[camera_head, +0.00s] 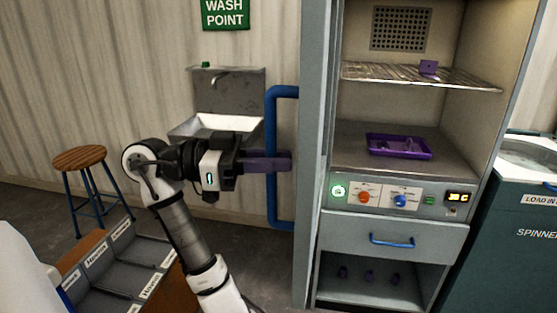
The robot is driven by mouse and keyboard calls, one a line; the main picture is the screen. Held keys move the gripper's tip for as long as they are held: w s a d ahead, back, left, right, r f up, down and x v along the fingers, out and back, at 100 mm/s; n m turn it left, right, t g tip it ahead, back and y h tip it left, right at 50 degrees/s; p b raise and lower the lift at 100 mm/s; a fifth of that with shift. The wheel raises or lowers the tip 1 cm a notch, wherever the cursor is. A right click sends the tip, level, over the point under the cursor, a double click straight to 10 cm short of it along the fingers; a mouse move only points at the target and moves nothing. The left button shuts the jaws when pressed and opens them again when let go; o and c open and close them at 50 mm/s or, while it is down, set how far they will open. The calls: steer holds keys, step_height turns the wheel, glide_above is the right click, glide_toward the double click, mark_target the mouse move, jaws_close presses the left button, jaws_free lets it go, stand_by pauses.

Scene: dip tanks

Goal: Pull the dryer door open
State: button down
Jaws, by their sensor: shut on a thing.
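The dryer (346,187) is a grey cabinet on the right, and its inside shows. The dryer door (309,140) stands swung open at the cabinet's left side, seen nearly edge-on. Its blue upright handle (271,121) sticks out to the left from the door's outer face. My gripper (279,161) comes in from the left, its purple fingers shut on the handle at about mid-height. The fingers hide that part of the bar.
The dryer holds a wire shelf (400,75) and a purple tray (372,150); a drawer (345,236) is below. A sink (230,95) stands behind my gripper. A stool (80,158) and labelled bins (120,262) are left. A spinner (520,225) stands right.

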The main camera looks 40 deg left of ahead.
steer(key=c, duration=1.4)
jaws_free()
steer(key=shift+c, duration=0.2)
steer(key=b+v, duration=0.3)
steer(key=v, duration=1.1)
